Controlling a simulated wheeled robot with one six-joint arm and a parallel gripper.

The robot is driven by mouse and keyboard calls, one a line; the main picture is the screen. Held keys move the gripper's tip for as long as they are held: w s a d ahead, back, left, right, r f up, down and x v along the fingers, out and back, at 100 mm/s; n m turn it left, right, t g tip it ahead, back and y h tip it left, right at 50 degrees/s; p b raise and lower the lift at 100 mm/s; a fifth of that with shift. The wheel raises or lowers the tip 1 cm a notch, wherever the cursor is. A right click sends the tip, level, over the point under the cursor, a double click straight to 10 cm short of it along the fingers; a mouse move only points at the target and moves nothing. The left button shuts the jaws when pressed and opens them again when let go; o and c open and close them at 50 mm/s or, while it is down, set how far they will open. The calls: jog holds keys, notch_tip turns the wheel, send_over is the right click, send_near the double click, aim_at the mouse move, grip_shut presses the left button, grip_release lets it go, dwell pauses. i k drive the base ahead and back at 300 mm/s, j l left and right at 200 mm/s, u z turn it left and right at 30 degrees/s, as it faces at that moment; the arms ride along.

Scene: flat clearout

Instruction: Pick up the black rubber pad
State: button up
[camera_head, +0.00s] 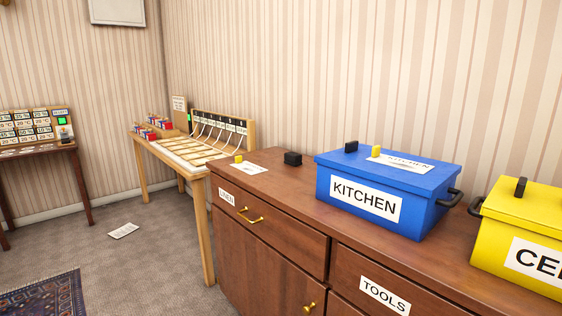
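Several small black things show, and I cannot tell for sure which is the rubber pad. A black block (292,159) lies on the brown dresser (285,190), left of the blue KITCHEN box (335,180). A smaller black piece (351,146) sits on the blue box's lid, beside a small yellow piece (376,151). Another black piece (521,187) stands on the lid of the yellow box (492,238) at the right. My gripper is not in view.
The dresser has drawers, brass handles and a TOOLS label (385,296). A white card with a yellow piece (238,159) lies near its left end. A wooden table (143,155) with a cable rack stands behind it. Grey carpet (150,270) is open at left, with a paper (123,231) on it.

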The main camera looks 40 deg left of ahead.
aim_at(290, 158)
jog(key=u, duration=1.55)
jog(key=i+j, duration=1.15)
jog(key=j, duration=0.2)
